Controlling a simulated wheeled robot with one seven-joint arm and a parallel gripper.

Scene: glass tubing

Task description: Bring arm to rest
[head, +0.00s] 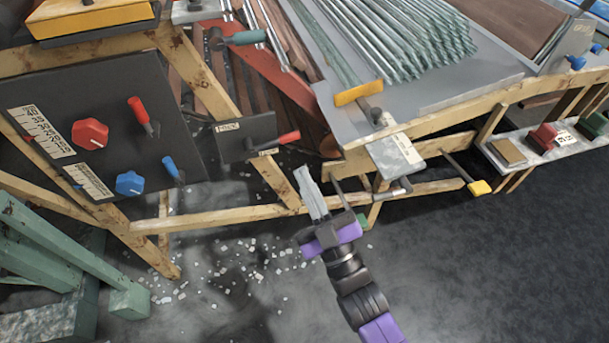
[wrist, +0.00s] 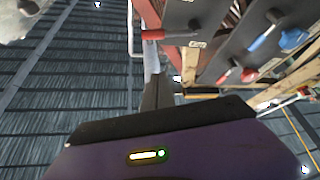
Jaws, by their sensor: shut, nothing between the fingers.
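My gripper (head: 312,190) is in the middle of the head view, with purple and black parts and pale grey fingers. The fingers are together and hold nothing. They point up in the picture, in front of the wooden bench frame and above the dark floor. In the wrist view, part of my gripper (wrist: 152,85) shows above its purple body, with the fingertips partly out of clear sight.
A dark control panel (head: 60,115) with red and blue knobs and levers is at the left. A small panel with a red lever (head: 288,138) is close to the gripper. Glass tubes (head: 400,40) lie on the grey table (head: 480,85). White shards litter the floor (head: 220,300). The right floor is clear.

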